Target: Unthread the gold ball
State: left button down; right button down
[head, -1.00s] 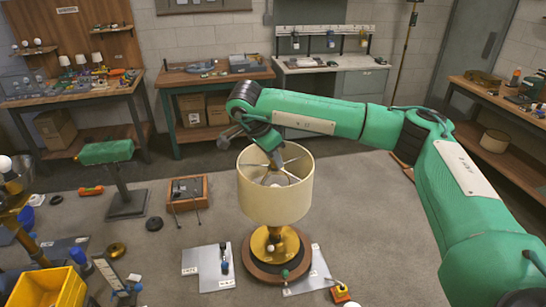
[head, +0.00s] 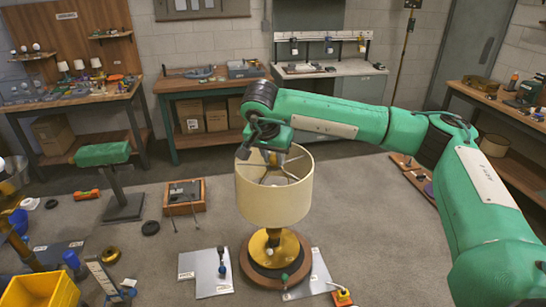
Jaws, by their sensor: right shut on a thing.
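A lamp with a cream drum shade (head: 274,193) stands upright on a round base with a brass plate (head: 262,250) and dark wooden rim. Spokes of the shade's frame show inside its open top. My right gripper (head: 269,156) comes down from above at the shade's top centre. It is shut on a small gold-coloured thing, which looks like the gold ball (head: 273,159). The fingers hide most of it, and I cannot tell whether it is clear of the threaded post. My left gripper is not in view.
Light plates with small parts (head: 205,272) lie either side of the lamp base. A wooden tray (head: 185,196) and a green-topped stand (head: 103,153) are to the left. A yellow bin (head: 40,292) is at the lower left. Open mat lies right of the lamp.

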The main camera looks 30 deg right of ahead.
jog(key=shift+f+n+t+b, duration=0.1)
jog(key=shift+n+t+b, duration=0.25)
jog(key=shift+n, duration=0.15)
jog(key=shift+d+n+y+b, duration=0.15)
jog(key=shift+n+y+b, duration=0.3)
jog(key=shift+n, duration=0.55)
jog(key=n+t+y+b, duration=0.1)
jog(key=n, duration=0.3)
jog(key=shift+s, duration=0.15)
jog(key=shift+y, duration=0.25)
jog(key=c, duration=1.8)
grip_release()
jog(key=shift+d, duration=0.1)
grip_shut()
jog(key=shift+r+p, duration=0.3)
jog(key=shift+r, duration=0.65)
